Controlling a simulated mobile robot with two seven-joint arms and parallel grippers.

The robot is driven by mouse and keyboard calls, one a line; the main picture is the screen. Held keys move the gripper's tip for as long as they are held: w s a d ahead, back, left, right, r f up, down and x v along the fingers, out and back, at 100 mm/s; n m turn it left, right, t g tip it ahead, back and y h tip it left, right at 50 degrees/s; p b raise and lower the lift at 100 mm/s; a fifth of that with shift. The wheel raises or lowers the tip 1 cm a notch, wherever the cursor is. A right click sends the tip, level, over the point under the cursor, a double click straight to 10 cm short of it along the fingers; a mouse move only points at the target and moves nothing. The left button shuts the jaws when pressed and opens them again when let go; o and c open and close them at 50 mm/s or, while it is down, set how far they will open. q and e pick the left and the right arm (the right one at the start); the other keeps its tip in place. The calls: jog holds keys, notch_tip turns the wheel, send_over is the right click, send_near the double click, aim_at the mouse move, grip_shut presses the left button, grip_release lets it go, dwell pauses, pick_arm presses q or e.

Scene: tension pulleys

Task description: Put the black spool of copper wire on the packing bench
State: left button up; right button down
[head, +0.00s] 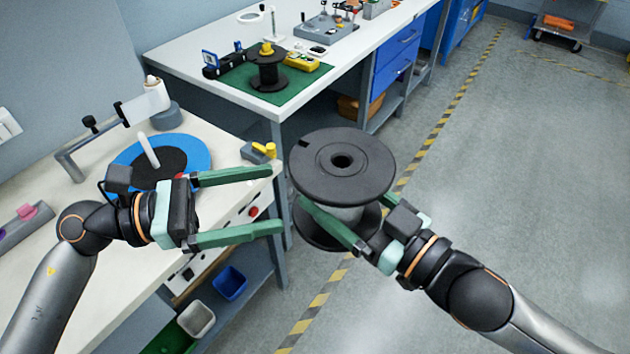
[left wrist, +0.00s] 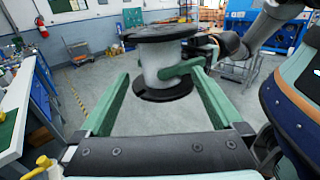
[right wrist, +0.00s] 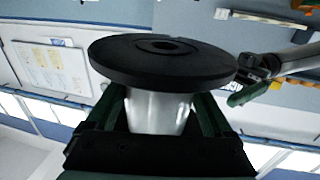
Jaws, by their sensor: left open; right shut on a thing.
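A large spool (head: 340,175) with black flanges hangs upright in the air, right of the near bench. Its winding looks silver-grey, not copper, in the left wrist view (left wrist: 165,68) and right wrist view (right wrist: 158,112). My right gripper (head: 345,213) is shut on its core between the flanges. My left gripper (head: 281,199) is open and empty, left of the spool, its fingers pointing at it. A smaller black spool (head: 268,72) stands on a green mat on the far bench (head: 185,45). Which bench is the packing bench, I cannot tell.
The near bench (head: 225,140) carries a blue and black disc (head: 195,148) with a white peg, a grey clamp-like arm (head: 95,140) and a small yellow-topped item (head: 262,150). Blue drawers (head: 398,55) sit under the far bench. Open floor lies right of the striped line.

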aim_at(342, 182)
pick_arm(q)
jog(key=d, duration=0.3)
jog(key=w+d, duration=0.1)
jog(key=d, duration=0.7)
jog(key=shift+w+d, duration=0.2)
jog(key=shift+w, duration=0.05)
pick_arm(e)
jog(key=shift+r, duration=0.15)
pick_arm(q)
jog(key=shift+w+a, duration=0.1)
grip_shut()
jog(key=shift+r, duration=0.15)
pick_arm(e)
jog(key=shift+c, duration=0.6)
grip_release()
jog(key=shift+o, duration=0.6)
